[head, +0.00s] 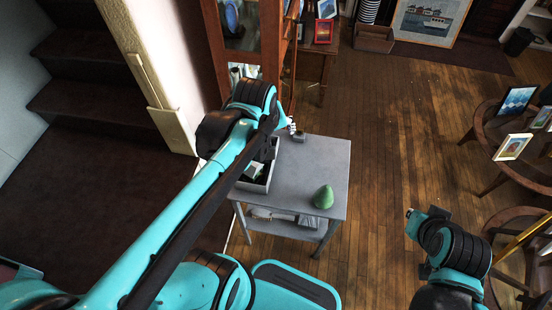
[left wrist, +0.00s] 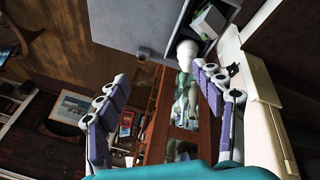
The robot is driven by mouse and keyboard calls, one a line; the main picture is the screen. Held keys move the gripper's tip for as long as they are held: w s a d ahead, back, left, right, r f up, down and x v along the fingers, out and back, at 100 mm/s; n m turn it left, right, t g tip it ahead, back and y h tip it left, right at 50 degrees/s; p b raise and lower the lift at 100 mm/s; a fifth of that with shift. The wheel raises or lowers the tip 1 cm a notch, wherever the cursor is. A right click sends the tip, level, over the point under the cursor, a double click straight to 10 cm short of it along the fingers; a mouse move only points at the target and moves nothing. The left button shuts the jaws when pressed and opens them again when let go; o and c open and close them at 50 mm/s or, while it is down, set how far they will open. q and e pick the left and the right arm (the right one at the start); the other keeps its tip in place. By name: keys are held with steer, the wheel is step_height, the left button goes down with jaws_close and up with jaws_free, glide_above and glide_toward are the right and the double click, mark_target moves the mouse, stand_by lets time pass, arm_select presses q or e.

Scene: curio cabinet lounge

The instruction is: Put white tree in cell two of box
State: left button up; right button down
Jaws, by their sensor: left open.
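A pale white, rounded piece (left wrist: 187,52), probably the white tree, stands beside the box in the left wrist view, between my spread fingers and beyond them. The arm seems to hide it in the head view. The open-topped grey box (head: 262,178) stands on the grey table and holds dark and green items; its corner shows in the left wrist view (left wrist: 212,45). My arm covers part of it, and I cannot make out cell two. My left gripper (left wrist: 160,75) is open and empty, by the table's far edge (head: 290,124). My right gripper (head: 411,213) barely shows, its fingers unclear.
A green egg-shaped piece (head: 323,197) and a small grey block (head: 300,136) are on the grey table (head: 300,180). A wooden glass-fronted cabinet (head: 271,40) stands just behind. A round table with picture frames (head: 513,147) is at right. Wooden floor between is clear.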

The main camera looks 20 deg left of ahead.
arm_select(q)
steer(key=s+d+f+m+t, duration=0.1)
steer(key=s+d+m+t, duration=0.1)
steer(key=s+d+m, duration=0.2)
steer(key=shift+s+m+t, duration=0.3)
steer(key=shift+s+m, duration=1.1)
steer(key=shift+m, duration=1)
steer(key=shift+f, duration=0.15)
